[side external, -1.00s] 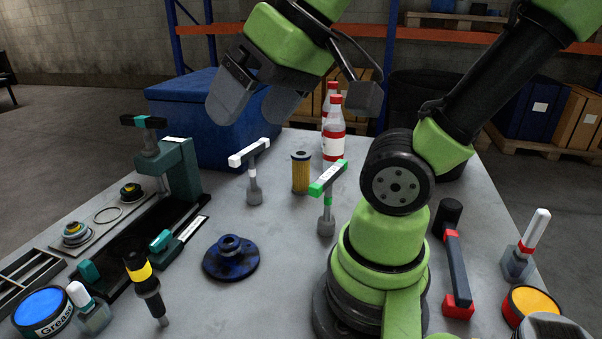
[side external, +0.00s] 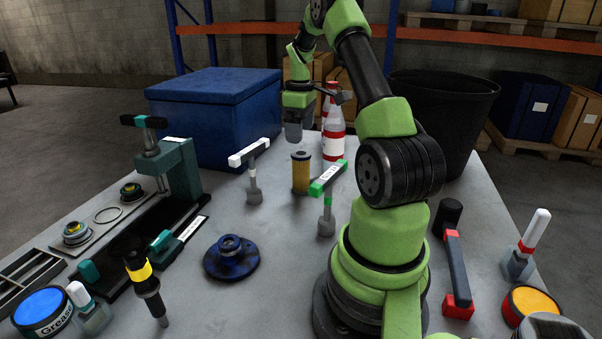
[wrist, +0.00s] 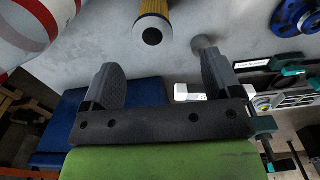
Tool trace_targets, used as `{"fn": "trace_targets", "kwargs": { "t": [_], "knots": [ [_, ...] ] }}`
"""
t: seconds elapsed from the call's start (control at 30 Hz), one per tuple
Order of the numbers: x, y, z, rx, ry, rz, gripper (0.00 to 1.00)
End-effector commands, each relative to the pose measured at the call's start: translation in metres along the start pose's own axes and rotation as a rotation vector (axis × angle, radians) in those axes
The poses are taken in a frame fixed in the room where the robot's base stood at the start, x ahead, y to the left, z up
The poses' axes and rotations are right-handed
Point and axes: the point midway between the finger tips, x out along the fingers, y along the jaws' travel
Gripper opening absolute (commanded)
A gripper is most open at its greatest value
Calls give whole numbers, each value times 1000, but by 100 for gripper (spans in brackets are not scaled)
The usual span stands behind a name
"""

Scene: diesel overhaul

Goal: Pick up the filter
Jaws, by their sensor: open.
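The filter (side external: 301,173) is a yellow cylinder with a dark top cap. It stands upright on the grey table between the white T-handle tool and the green T-handle tool.
Red-and-white bottles (side external: 333,135) stand close behind the filter. The white T-handle tool (side external: 251,163) and green T-handle tool (side external: 327,190) flank it. A blue box (side external: 215,115) stands at the back left. A blue flanged part (side external: 231,258) lies in front on the table.

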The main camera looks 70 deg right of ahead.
Motion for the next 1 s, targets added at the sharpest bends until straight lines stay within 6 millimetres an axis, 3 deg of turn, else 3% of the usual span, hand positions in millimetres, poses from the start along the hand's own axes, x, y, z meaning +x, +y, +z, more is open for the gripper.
{"fn": "trace_targets", "kwargs": {
  "t": [0.2,0.47,0.7,1.0],
  "knots": [
    [33,2,2,-5,-6,-6,84],
    [57,4,0,-4,-4,-5,84],
    [92,9,-3,-2,-4,-5,84],
    [100,10,-4,-2,-2,-2,84]
  ]
}}
